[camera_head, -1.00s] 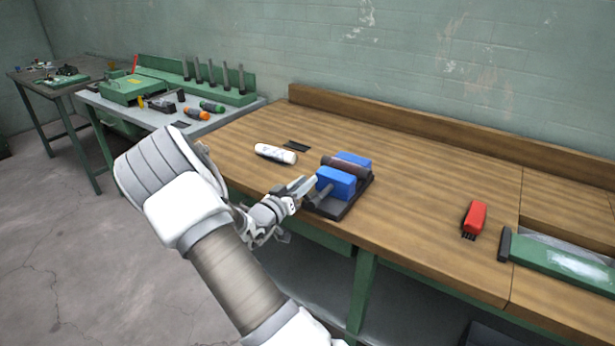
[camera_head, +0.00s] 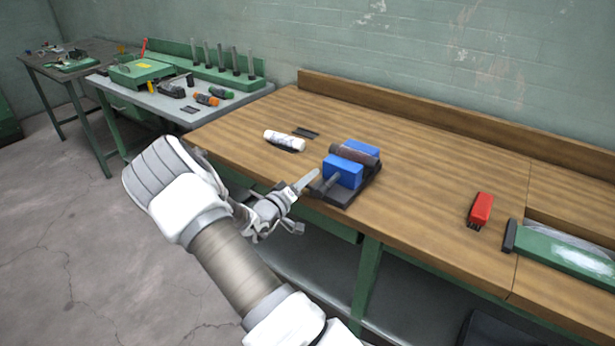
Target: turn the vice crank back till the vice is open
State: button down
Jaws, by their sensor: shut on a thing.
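The vice has two blue jaws (camera_head: 343,171) on a dark base (camera_head: 345,199) near the front edge of the wooden bench. A brown cylinder (camera_head: 354,154) lies between the blue jaws. A grey screw shaft (camera_head: 331,183) comes out of the front jaw toward my gripper (camera_head: 312,181). My gripper is at the front left of the vice, shut on the crank at the shaft's outer end. The fingers and my wrist largely hide the crank, so its angle cannot be made out.
A white bottle-like object (camera_head: 284,140) and a small black piece (camera_head: 306,132) lie left of the vice. A red brush (camera_head: 480,209) and a green tool (camera_head: 565,248) lie to the right. The bench between vice and brush is clear.

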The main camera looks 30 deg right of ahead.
jog(key=shift+d+r, duration=0.25)
jog(key=shift+d, duration=0.25)
jog(key=c, duration=0.7)
grip_release()
jog(key=v, duration=1.8)
jog(key=shift+a+f, duration=0.2)
jog(key=shift+f, duration=0.05)
jog(key=shift+w, duration=0.15)
